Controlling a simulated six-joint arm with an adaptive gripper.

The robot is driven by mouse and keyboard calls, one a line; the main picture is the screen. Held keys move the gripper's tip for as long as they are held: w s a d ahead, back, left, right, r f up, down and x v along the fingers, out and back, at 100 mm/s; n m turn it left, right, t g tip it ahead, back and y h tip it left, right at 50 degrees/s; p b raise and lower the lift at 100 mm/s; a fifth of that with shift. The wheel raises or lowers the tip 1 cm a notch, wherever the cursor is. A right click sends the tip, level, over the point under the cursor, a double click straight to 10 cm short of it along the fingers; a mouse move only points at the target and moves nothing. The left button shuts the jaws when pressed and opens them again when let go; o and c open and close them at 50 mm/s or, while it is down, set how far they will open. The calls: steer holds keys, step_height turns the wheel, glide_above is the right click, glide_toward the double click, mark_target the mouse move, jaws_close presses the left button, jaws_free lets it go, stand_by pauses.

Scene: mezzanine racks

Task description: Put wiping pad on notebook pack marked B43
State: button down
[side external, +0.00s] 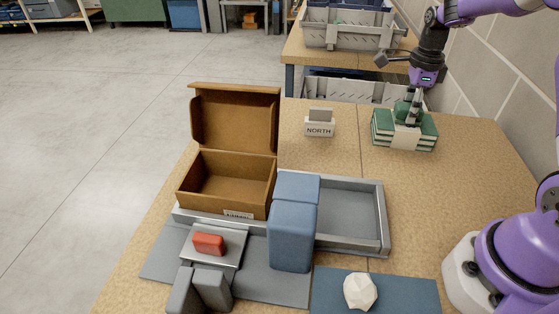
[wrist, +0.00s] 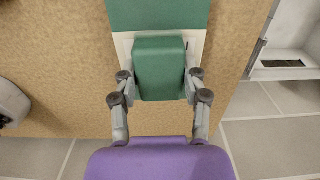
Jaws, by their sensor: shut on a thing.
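The notebook pack (side external: 424,138) is a stack of green books with a white band, on the far right of the table. It also shows in the wrist view (wrist: 158,14). No B43 marking is readable on it. A green block (wrist: 160,68), which looks like the wiping pad, is between the fingers of my gripper (wrist: 160,76). My gripper (side external: 413,105) is shut on the pad, pointing down over the pack. The pad (side external: 402,106) is over the white band, at the top of the pack; I cannot tell whether they touch.
An open cardboard box (side external: 235,120), a NORTH sign (side external: 320,128), a grey tray (side external: 381,215), a blue padded block (side external: 292,235), a red block (side external: 208,244) and a white faceted object (side external: 360,291) stand nearer. Grey crates (side external: 345,30) are behind.

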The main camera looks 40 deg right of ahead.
steer(key=shift+c, duration=1.4)
jaws_free()
steer(key=shift+r, duration=0.35)
step_height(320, 180, up, 11)
steer(key=s+a+r+n+t, duration=0.2)
steer(key=s+a+r+n, duration=0.1)
steer(key=a+n, duration=0.6)
steer(key=s+a+f+n+t, duration=0.3)
steer(key=s+a+n, duration=0.5)
steer(key=n, duration=1)
steer(key=shift+s+a+f+t, duration=0.2)
steer(key=shift+s+a+t, duration=0.1)
steer(key=shift+a, duration=0.75)
